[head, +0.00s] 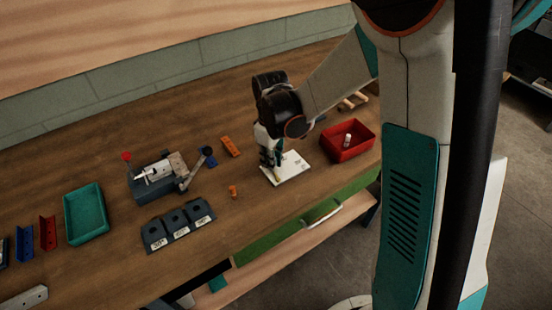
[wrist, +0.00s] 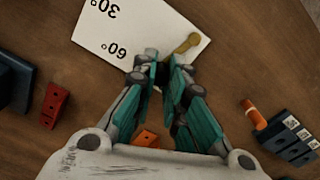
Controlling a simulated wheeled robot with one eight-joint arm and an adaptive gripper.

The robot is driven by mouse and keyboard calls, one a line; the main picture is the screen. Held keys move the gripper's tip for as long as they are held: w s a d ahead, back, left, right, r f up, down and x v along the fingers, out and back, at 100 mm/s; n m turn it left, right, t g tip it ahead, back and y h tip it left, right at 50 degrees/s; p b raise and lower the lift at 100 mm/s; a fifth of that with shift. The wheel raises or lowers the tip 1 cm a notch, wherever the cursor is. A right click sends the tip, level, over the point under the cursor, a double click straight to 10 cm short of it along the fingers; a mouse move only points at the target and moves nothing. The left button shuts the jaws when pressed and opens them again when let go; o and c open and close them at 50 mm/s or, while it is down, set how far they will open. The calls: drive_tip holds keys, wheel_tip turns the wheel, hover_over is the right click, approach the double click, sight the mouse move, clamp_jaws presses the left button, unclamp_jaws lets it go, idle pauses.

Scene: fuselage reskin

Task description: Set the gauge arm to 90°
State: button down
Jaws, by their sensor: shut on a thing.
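The gauge is a white plate (head: 293,168) lying flat on the bench. In the wrist view the plate (wrist: 135,28) shows the marks 30° and 60°; I see no 90° mark. Its brass-coloured gauge arm (wrist: 188,43) shows near the plate's edge, a rounded end beyond my fingers and the rest running in between them. My gripper (wrist: 166,62) is shut on the gauge arm, low over the plate. In the head view my gripper (head: 270,162) stands at the plate's left side and hides part of it. The arm's exact angle cannot be read.
A red bin (head: 361,146) with a white cylinder stands right of the plate. An orange peg (head: 233,191), an orange bracket (head: 230,147), black labelled blocks (head: 180,226) and a grey fixture (head: 155,182) lie to the left. A teal tray (head: 74,215) is farther left.

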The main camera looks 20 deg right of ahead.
drive_tip(key=shift+s+a+n, duration=0.1)
drive_tip(key=shift+a+n, duration=0.35)
drive_tip(key=shift+n, duration=0.65)
drive_tip(key=c, duration=1.6)
unclamp_jaws()
drive_tip(key=shift+o, duration=0.2)
wheel_tip(320, 180, up, 12)
